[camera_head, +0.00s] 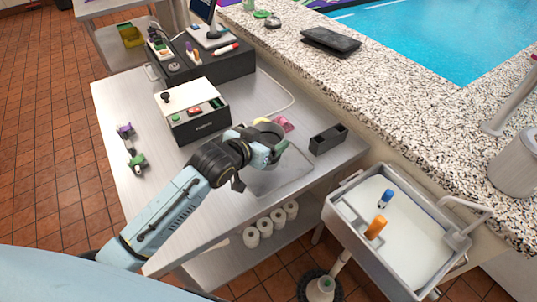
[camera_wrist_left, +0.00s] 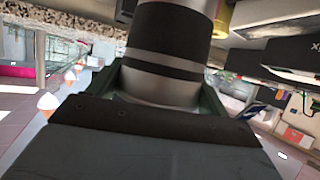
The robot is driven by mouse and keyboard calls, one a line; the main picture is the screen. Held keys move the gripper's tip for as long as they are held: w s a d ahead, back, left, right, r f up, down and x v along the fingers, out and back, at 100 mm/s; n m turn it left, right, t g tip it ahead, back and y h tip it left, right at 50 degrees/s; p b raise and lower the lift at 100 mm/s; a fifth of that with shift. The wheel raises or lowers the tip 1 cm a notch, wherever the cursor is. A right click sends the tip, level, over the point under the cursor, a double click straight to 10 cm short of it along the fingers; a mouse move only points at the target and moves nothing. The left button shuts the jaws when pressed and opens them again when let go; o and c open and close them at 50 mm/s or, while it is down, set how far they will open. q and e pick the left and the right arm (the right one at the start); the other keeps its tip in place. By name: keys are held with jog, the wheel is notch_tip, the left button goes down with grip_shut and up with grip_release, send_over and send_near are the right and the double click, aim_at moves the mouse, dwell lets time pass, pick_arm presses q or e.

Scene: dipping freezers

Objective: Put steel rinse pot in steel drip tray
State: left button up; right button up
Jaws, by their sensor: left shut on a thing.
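My left gripper (camera_head: 277,150) is over the steel table, near the back edge of the steel drip tray (camera_head: 290,181). The drip tray is a flat, shallow, pale rectangle on the table, partly covered by my gripper and wrist. In the left wrist view, my left gripper (camera_wrist_left: 168,98) is shut on the steel rinse pot (camera_wrist_left: 172,50), a shiny cylinder with dark reflected bands. In the head view the pot is mostly hidden by the gripper, so its height above the tray cannot be told. My right gripper is not in view.
A black-and-white box device (camera_head: 200,125) stands left of my gripper. A dark open box (camera_head: 328,139) and a pink item (camera_head: 284,124) are close by on the right. A sink (camera_head: 350,228) with blue and orange items stands beyond the table's right edge.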

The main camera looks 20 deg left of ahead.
pick_arm(q)
jog(key=shift+f, duration=2.6)
jog(key=shift+f, duration=0.2)
jog(key=o, duration=1.4)
jog(key=shift+r, duration=0.1)
jog(key=shift+r, duration=0.15)
jog(key=v, duration=1.1)
jog(key=shift+s+a+r, duration=0.1)
jog(key=shift+s+a, duration=0.05)
jog(key=shift+s, duration=0.25)
